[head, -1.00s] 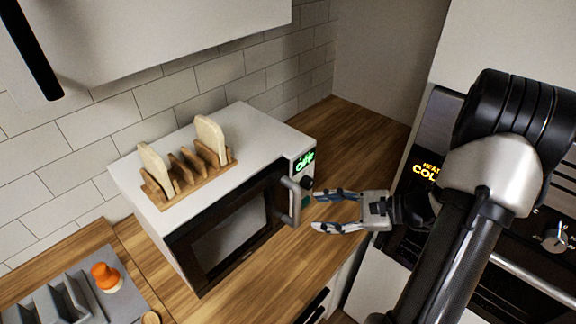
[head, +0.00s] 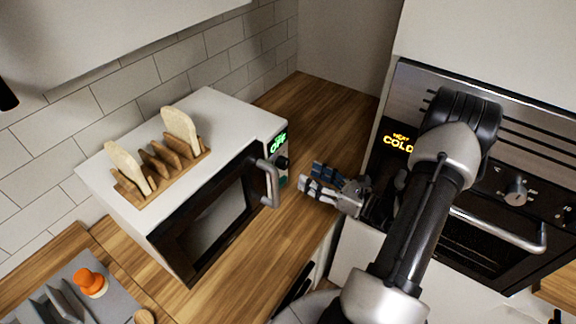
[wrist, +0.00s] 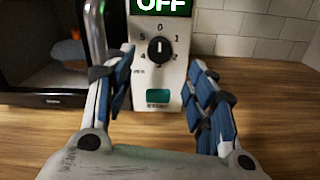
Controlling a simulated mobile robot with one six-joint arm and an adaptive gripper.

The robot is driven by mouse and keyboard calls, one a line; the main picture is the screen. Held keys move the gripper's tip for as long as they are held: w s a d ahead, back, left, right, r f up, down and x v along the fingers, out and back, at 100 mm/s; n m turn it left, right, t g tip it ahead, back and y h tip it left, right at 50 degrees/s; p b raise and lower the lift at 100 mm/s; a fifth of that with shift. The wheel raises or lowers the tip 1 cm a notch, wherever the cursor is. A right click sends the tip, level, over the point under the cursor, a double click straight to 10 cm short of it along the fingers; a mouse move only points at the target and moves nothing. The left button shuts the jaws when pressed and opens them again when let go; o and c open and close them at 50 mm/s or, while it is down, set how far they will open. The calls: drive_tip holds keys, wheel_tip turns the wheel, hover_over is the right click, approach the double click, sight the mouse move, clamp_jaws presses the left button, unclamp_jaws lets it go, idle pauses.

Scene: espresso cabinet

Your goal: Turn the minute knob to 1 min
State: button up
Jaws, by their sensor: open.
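The white microwave (head: 225,110) stands on the wooden counter, its display (wrist: 161,6) reading OFF in green. The black minute knob (wrist: 160,50) sits on its control panel, with its white mark pointing up at 0; the numbers 1 and 2 are to the right of the dial and 4 and 5 to the left. The knob also shows in the head view (head: 282,163). My gripper (wrist: 160,90) is open and empty. Its blue-padded fingers lie left and right of the panel in the wrist view, apart from the knob. In the head view my gripper (head: 308,179) is to the right of the microwave.
The microwave's door handle (wrist: 96,40) stands out left of the knob, close to my left finger. A green button (wrist: 158,96) is below the knob. An oven (head: 490,215) reading COLD is on the right.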

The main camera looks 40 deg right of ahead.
sight(287, 164)
drive_tip(key=x, duration=0.8)
drive_tip(key=shift+w+a+b, duration=0.15)
drive_tip(key=shift+w+b, duration=0.15)
drive_tip(key=shift+w, duration=0.05)
drive_tip(key=shift+c, duration=0.5)
drive_tip(key=c, duration=1)
